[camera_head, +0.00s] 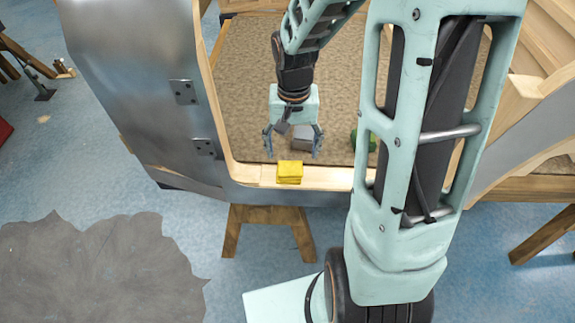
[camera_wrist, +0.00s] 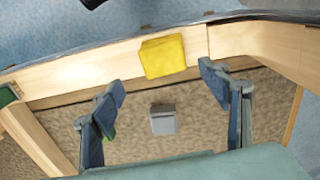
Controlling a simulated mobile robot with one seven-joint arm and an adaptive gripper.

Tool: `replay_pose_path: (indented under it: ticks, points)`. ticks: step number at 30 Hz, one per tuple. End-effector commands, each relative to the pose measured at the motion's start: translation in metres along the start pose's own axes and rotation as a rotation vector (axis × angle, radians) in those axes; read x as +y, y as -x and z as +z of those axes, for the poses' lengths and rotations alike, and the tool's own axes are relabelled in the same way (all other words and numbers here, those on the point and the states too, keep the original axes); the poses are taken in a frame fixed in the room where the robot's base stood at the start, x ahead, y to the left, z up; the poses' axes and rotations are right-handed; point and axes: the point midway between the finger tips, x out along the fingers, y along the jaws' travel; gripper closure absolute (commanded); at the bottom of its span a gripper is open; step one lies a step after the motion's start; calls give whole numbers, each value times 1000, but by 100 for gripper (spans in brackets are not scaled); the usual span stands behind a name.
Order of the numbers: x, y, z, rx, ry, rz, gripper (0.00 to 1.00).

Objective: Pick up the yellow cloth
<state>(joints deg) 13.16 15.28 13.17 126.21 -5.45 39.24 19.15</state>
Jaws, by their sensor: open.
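The yellow cloth (camera_head: 289,172) is a small folded block lying on the wooden sill at the front edge of the bodyframe. In the wrist view the cloth (camera_wrist: 163,56) sits on the pale wooden beam, beyond and between my fingertips. My gripper (camera_head: 292,150) is open and empty, above the brown carpeted floor just behind the sill. Its two blue fingers are spread wide in the wrist view (camera_wrist: 163,92). The cloth is apart from both fingers.
A grey block (camera_head: 303,138) lies on the carpet (camera_head: 245,75) under my gripper. A green object (camera_head: 366,140) is to its right, partly hidden by my arm. A metal panel (camera_head: 140,90) stands at the left. A dark grey patch (camera_head: 100,270) covers the blue floor.

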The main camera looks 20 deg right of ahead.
Motion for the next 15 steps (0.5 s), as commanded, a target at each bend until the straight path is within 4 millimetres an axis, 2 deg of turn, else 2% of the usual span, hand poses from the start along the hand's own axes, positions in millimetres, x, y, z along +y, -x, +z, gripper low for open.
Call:
replay_pose_path:
  ticks: [1,10,15]
  points:
    - [0,-10,1,-3,1,0,30]
    - [-3,-36,2,0,2,0,30]
    - [-8,-63,7,-1,2,-1,30]
